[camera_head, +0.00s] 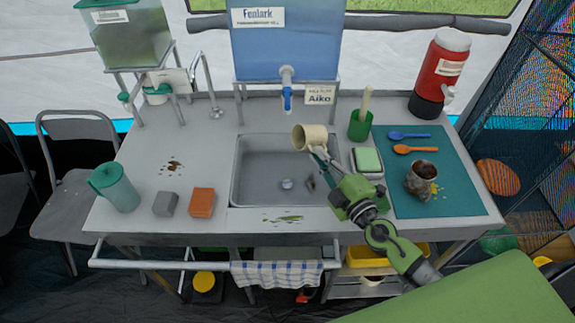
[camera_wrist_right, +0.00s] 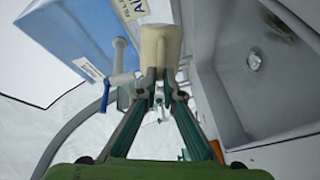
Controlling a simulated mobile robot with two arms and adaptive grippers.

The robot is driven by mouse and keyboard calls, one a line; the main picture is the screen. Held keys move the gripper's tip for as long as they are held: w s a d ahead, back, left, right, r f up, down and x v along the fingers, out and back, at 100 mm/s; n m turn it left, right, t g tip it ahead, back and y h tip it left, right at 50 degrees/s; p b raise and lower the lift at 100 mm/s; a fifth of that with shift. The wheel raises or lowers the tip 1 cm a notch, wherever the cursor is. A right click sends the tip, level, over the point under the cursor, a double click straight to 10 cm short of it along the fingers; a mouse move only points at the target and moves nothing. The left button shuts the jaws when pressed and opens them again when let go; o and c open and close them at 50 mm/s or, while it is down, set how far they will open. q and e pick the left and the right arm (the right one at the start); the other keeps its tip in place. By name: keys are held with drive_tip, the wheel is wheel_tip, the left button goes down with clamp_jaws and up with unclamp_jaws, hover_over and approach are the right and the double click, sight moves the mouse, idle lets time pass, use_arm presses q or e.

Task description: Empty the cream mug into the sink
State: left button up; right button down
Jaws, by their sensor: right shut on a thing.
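The cream mug (camera_head: 314,137) is above the back right part of the sink (camera_head: 258,165), tilted onto its side with its opening facing left. My right gripper (camera_head: 320,154) is shut on the mug, reaching up from the lower right. In the right wrist view the mug (camera_wrist_right: 160,45) sits at the fingertips of the right gripper (camera_wrist_right: 159,82). The inside of the mug is only partly seen, and I cannot tell whether anything is left in it. A dark patch (camera_head: 310,184) shows in the basin, right of the drain (camera_head: 287,184). My left gripper is not in view.
A blue water tank (camera_head: 285,50) with a tap (camera_head: 287,95) stands behind the sink. An orange sponge (camera_head: 201,202) and grey block (camera_head: 165,204) lie left.

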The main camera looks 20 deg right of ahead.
drive_tip(key=f+n, duration=0.1)
drive_tip(key=a+f+n, duration=0.1)
drive_tip(key=shift+s+a+f, duration=0.1)
drive_tip(key=shift+a+f, duration=0.05)
drive_tip(key=shift+f, duration=0.2)
idle(0.4)
drive_tip(key=shift+n, duration=0.3)
drive_tip(key=shift+a+r+n, duration=0.15)
drive_tip(key=shift+n, duration=0.45)
drive_tip(key=shift+a+r+n, duration=0.1)
drive_tip(key=shift+a+n, duration=0.05)
drive_tip(key=shift+n, duration=0.45)
drive_tip(key=shift+d+f, duration=0.1)
drive_tip(key=shift+f, duration=0.05)
idle(1.2)
